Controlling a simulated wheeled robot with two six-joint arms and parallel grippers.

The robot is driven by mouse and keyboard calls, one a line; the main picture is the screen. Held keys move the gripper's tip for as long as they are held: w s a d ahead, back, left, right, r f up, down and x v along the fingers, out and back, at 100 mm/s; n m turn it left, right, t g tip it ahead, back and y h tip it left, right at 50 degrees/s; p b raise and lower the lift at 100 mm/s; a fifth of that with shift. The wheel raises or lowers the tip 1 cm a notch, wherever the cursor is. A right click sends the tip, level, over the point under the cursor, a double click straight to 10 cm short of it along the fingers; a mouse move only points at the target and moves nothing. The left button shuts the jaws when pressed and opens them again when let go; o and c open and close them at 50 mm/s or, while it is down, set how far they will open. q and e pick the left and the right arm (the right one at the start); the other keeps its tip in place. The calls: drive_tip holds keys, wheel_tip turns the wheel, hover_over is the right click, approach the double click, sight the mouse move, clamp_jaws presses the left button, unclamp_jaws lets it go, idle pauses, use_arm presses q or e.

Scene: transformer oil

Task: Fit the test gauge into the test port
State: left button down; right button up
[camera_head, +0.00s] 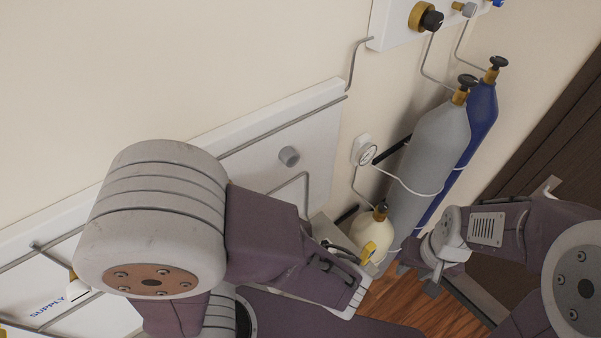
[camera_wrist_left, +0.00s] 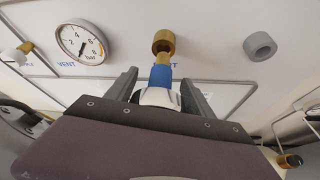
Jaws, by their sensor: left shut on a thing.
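In the left wrist view, my left gripper (camera_wrist_left: 158,92) is shut on the test gauge, a white body (camera_wrist_left: 156,97) with a blue collar (camera_wrist_left: 160,77). The gauge's collar end points at a brass hex fitting with a dark hole (camera_wrist_left: 163,42), likely the test port, on the white panel. The two overlap in the picture, and I cannot tell whether they touch. In the head view my own arm hides the left fingers, gauge and fitting. My right gripper (camera_head: 441,262) hangs at the right, clear of the panel; its finger gap is unclear.
A grey round stub (camera_wrist_left: 260,45) and a dial (camera_wrist_left: 82,42) sit on the panel (camera_head: 318,120) beside the brass fitting. Grey pipes run along it. Grey (camera_head: 428,150) and blue (camera_head: 478,118) cylinders and a small cream bottle (camera_head: 372,229) stand between panel and right arm.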

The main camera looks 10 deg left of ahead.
use_arm(q)
drive_tip(key=shift+w+a, duration=0.15)
drive_tip(key=shift+a, duration=0.15)
drive_tip(key=shift+r, duration=0.1)
idle(0.3)
idle(1.4)
drive_tip(key=shift+w, duration=0.1)
drive_tip(key=shift+w+a+b, duration=0.1)
drive_tip(key=shift+a+b, duration=0.1)
drive_tip(key=shift+b, duration=0.15)
drive_tip(key=shift+w+a+b, duration=0.5)
drive_tip(key=shift+a+b, duration=0.2)
drive_tip(key=shift+b, duration=0.15)
drive_tip(key=shift+w+a+b, duration=0.5)
drive_tip(key=shift+w+a, duration=0.15)
drive_tip(key=shift+a, duration=0.2)
